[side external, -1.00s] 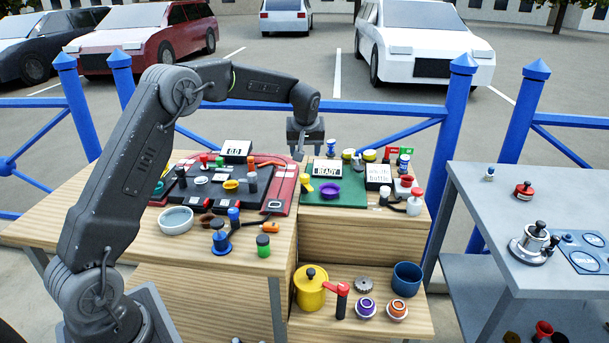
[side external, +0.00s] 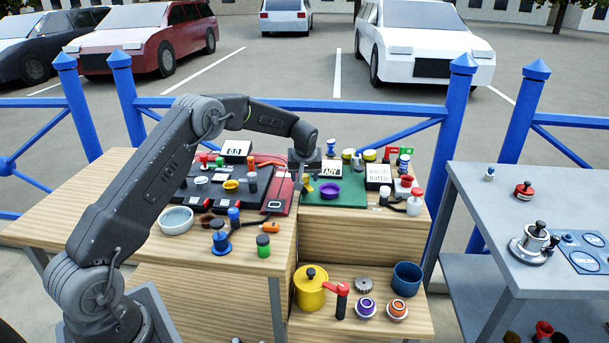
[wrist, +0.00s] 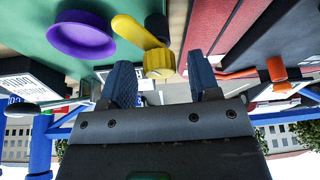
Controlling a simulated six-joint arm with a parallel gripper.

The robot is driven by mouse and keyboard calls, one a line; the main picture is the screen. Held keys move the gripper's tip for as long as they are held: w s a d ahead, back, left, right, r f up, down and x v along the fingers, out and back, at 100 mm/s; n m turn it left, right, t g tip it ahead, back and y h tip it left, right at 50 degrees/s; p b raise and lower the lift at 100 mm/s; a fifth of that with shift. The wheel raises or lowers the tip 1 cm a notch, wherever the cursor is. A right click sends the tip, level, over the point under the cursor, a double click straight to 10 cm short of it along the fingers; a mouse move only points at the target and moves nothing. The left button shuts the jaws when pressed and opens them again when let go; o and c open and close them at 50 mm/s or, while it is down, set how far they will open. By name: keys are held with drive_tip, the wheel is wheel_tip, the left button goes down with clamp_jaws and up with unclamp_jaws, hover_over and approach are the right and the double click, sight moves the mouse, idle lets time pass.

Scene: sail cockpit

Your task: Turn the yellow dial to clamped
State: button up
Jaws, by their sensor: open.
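The yellow dial (wrist: 158,64) shows in the wrist view as a ribbed round knob, with a flat yellow arm (wrist: 134,31) beside it over the green board. In the side view the dial (side external: 308,187) is small and partly hidden by my gripper at the left of the green board. My gripper (wrist: 163,82) is open, with its two blue-grey fingers on either side of the dial in the wrist view and nothing held. In the side view my gripper (side external: 304,176) is low over the board. I cannot tell whether a finger touches the dial, and no clamped mark is readable.
A purple ring (wrist: 81,36) sits on the green board (side external: 346,200) near the dial. A display box (side external: 330,170) stands close to my gripper. The red panel (side external: 281,199) with dark plates lies left. The blue railing (side external: 380,108) runs behind.

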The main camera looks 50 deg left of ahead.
drive_tip(key=shift+c, duration=0.5)
drive_tip(key=c, duration=0.8)
drive_tip(key=shift+n, duration=0.4)
drive_tip(key=n+g, duration=0.1)
drive_tip(key=n, duration=0.2)
drive_tip(key=n+g+y, duration=0.1)
drive_tip(key=n, duration=0.1)
drive_tip(key=shift+w+n, duration=0.15)
drive_tip(key=shift+n, duration=0.25)
drive_tip(key=n+g, duration=0.2)
drive_tip(key=n, duration=0.3)
drive_tip(key=shift+n+g, duration=0.3)
